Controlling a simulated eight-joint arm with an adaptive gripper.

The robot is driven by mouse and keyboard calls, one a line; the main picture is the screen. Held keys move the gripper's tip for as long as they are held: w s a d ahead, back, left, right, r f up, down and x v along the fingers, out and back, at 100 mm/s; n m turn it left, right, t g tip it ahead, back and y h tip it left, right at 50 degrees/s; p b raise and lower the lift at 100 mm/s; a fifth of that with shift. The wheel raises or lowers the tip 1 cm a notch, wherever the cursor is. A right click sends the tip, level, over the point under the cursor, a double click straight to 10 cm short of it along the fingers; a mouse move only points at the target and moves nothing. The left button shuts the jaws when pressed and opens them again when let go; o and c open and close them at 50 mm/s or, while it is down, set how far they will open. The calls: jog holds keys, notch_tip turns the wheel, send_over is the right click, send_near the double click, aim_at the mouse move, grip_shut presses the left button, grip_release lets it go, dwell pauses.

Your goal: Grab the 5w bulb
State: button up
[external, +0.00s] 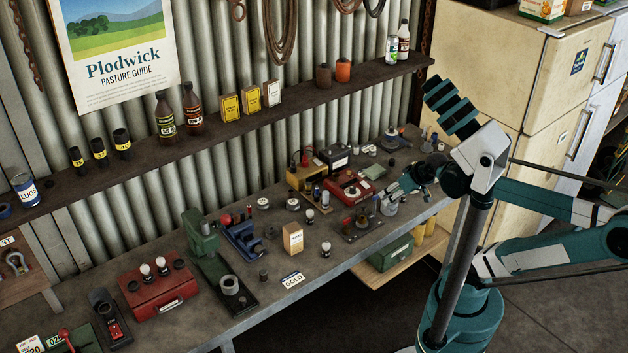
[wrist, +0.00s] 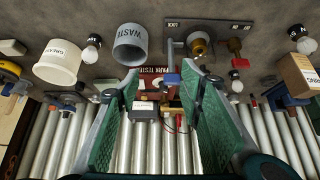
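Several light bulbs with white globes and dark bases stand on the workbench. In the external view bulbs stand mid-bench (external: 326,248) and (external: 310,214), and two bulbs (external: 146,271) are on a red box. The wattage marks are too small to read, so I cannot tell which is 5w. My gripper (wrist: 160,78) is open and empty, above the right part of the bench (external: 404,184).
The wrist view shows a GREASE cup (wrist: 58,62), a WASTE cup (wrist: 130,46), a lock plate with a brass part (wrist: 198,44) and a carton (wrist: 298,75). A vise (external: 242,238) and green press (external: 200,232) stand farther left. The shelf (external: 300,99) runs above the bench.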

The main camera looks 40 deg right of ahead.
jog(key=a, duration=0.1)
jog(key=m+g+p, duration=0.7)
jog(key=m+p, duration=1)
jog(key=m, duration=0.1)
send_over(327, 242)
jog(key=d, duration=0.1)
jog(key=shift+w+f, duration=0.25)
jog(key=shift+f, duration=1)
jog(key=shift+s+a+f+m, duration=0.3)
jog(key=shift+a+f, duration=0.05)
jog(key=shift+a, duration=0.15)
jog(key=shift+f, duration=1.3)
jog(key=shift+f, duration=0.15)
